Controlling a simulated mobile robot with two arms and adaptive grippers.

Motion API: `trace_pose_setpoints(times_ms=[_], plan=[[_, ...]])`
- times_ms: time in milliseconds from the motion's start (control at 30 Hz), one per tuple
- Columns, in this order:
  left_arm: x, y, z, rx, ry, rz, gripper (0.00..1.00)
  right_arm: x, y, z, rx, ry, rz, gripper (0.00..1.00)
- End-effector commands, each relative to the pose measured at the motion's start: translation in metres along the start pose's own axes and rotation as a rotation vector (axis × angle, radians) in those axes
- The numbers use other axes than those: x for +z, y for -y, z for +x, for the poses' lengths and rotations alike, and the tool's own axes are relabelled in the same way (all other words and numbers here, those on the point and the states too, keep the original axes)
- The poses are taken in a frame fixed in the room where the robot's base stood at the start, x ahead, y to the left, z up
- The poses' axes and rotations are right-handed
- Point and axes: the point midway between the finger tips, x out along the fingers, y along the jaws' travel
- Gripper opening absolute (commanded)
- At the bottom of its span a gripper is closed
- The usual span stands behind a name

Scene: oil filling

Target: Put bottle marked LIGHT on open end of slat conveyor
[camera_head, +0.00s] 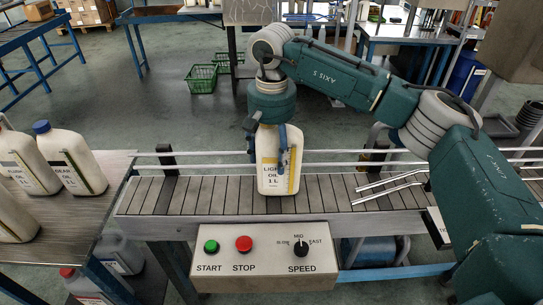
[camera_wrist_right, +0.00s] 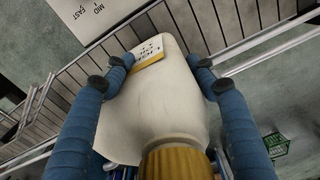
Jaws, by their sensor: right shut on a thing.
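The bottle marked LIGHT OIL 1 L (camera_head: 268,180) is cream with a yellow-edged label and stands upright at the slat conveyor (camera_head: 215,195). Its base looks to be on or just above the slats; I cannot tell if it touches. My right gripper (camera_head: 271,143) comes down from above with blue fingers on both sides of the bottle. In the right wrist view, the fingers (camera_wrist_right: 150,85) are shut on the bottle body (camera_wrist_right: 150,105), with its yellow cap (camera_wrist_right: 177,162) near the camera. My left gripper is not in view.
A control box (camera_head: 263,258) with START, STOP and SPEED controls sits at the conveyor's front. Metal guide rods (camera_head: 390,186) lie over the slats to the right. A rail runs behind. A table (camera_head: 105,170) at left holds a GEAR OIL bottle (camera_head: 70,160) and others.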

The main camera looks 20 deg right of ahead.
Motion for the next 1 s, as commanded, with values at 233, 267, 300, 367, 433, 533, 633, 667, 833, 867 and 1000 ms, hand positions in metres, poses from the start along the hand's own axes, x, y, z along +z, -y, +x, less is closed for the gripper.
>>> trace_pose_setpoints(times_ms=[233,267,300,367,433,533,633,667,833,867,1000], plan=[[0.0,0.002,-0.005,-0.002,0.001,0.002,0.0,0.0,0.0,0.014,-0.002,-0.003,0.0,0.0],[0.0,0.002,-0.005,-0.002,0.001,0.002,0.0,0.0,0.0,0.014,-0.002,-0.003,0.0,0.0],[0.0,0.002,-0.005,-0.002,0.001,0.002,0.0,0.0,0.0,0.014,-0.002,-0.003,0.0,0.0],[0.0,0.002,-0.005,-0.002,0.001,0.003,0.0,0.0,0.0,0.014,-0.002,-0.003,0.0,0.0],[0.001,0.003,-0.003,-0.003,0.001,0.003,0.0,0.0,0.0,0.016,-0.002,-0.003,0.0,0.0],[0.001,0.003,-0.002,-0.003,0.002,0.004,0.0,0.001,0.0,0.019,0.0,0.0,0.0,0.63],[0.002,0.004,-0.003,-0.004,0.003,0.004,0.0,0.001,0.0,0.019,0.001,0.001,0.0,0.76],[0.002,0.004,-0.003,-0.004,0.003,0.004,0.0,0.001,0.0,0.019,0.001,0.001,0.0,0.76],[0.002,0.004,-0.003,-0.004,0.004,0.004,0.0,0.001,0.0,0.019,0.001,0.001,0.0,0.76],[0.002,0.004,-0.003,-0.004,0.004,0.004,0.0,0.001,0.0,0.018,0.001,0.001,0.0,0.76],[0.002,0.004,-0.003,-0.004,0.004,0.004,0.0,0.0,0.0,0.012,-0.001,-0.001,0.0,0.76]])
